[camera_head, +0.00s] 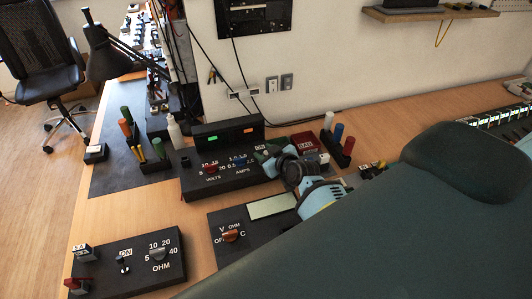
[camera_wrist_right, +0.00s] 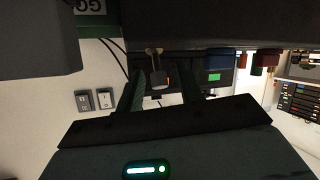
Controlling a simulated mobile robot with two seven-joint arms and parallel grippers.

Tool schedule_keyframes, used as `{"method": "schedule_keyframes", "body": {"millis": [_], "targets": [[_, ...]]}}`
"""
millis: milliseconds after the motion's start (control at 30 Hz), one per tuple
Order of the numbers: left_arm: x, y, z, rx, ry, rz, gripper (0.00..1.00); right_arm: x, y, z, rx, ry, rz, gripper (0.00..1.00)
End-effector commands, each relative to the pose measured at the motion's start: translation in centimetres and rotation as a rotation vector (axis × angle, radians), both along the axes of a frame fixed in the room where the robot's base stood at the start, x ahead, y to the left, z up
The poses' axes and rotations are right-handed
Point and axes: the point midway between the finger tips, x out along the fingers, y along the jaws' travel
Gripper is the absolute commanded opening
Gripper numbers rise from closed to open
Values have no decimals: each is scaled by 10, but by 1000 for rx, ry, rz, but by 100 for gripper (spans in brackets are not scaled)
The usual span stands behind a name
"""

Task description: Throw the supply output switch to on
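The supply is a black box (camera_head: 188,186) with a green and an orange readout, a red VOLTS knob (camera_head: 210,169) and a blue AMPS knob (camera_head: 239,161). My right gripper (camera_head: 268,156) is at the right part of its front panel, beside an ON label, and covers the output switch in the head view. In the right wrist view, a small metal toggle (camera_wrist_right: 157,76) shows between the two dark green fingers of the right gripper (camera_wrist_right: 160,92). The fingers are apart, with gaps on both sides of the toggle. The lever's position is unclear. My left gripper is not in view.
A meter with a pale display (camera_head: 271,206) and an orange dial lies just in front of the supply. An OHM box (camera_head: 135,280) with its own toggle stands front left. Coloured cylinders (camera_head: 338,134) stand right of the supply. A white bottle (camera_head: 174,132) stands left.

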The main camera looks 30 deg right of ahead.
Motion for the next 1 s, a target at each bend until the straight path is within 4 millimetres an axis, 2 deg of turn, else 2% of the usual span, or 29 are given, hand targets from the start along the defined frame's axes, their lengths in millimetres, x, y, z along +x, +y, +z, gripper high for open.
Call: {"method": "schedule_keyframes", "body": {"millis": [233, 533, 767, 1000], "targets": [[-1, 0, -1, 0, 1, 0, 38, 0, 0, -1, 0, 1, 0, 37], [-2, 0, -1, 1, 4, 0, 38, 0, 0, -1, 0, 1, 0, 0], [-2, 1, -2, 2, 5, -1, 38, 0, 0, 0, 1, 8, 0, 0], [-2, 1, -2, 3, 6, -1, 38, 4, -1, 2, 18, 86, 1, 0]]}}
